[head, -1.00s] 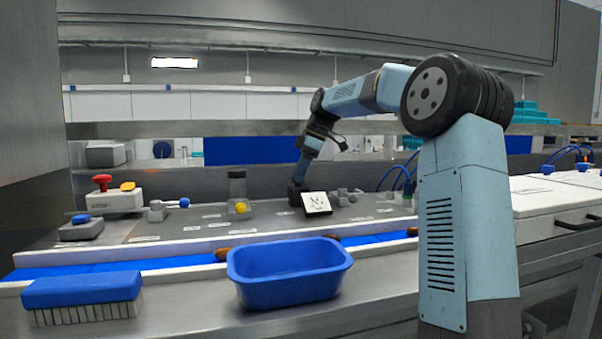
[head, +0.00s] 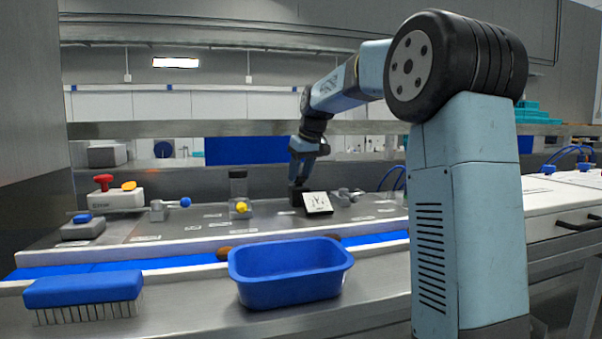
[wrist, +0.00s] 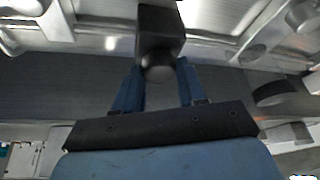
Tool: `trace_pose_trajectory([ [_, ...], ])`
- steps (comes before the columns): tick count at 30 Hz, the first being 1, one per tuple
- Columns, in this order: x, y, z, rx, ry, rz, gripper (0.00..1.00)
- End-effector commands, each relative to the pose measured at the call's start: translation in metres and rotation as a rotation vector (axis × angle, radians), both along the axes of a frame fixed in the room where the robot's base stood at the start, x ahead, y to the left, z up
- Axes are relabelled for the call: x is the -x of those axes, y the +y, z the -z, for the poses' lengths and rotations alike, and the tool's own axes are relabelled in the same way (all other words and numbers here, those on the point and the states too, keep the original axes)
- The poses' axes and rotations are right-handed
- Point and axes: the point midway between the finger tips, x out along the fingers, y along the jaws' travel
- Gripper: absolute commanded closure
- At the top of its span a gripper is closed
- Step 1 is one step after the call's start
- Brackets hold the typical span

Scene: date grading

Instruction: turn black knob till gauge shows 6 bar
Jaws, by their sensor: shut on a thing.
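The gauge (head: 317,202) has a white face tilted up, on the bench behind the blue conveyor; its needle is too small to read. Beside it on the left is a dark block (head: 297,197). My gripper (head: 297,183) reaches down to this block from above. In the wrist view the round black knob (wrist: 158,68) sits on the end of a black block (wrist: 160,22). My gripper's two blue fingers are on either side of the knob, shut on it. In the head view the knob is largely hidden by the fingers.
A blue tub (head: 290,275) and a blue brush (head: 83,290) stand in front of the conveyor (head: 130,262). A yellow-knobbed valve (head: 240,208), a blue-ended lever (head: 180,203) and a red-button box (head: 115,198) stand left of the gauge. A metal fitting (head: 345,196) is close on its right.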

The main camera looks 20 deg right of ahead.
Motion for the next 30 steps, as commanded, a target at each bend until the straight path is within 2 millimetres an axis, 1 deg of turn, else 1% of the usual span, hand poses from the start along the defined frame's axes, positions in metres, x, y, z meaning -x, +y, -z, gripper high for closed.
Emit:
trace_pose_trajectory([
  [1,-0.0009,0.0029,-0.0019,0.001,-0.008,0.038,0.9],
  [21,-0.0014,0.0059,-0.0012,-0.001,-0.006,0.667,0.9],
  [30,-0.0018,0.0063,-0.001,-0.001,-0.004,0.882,0.9],
])
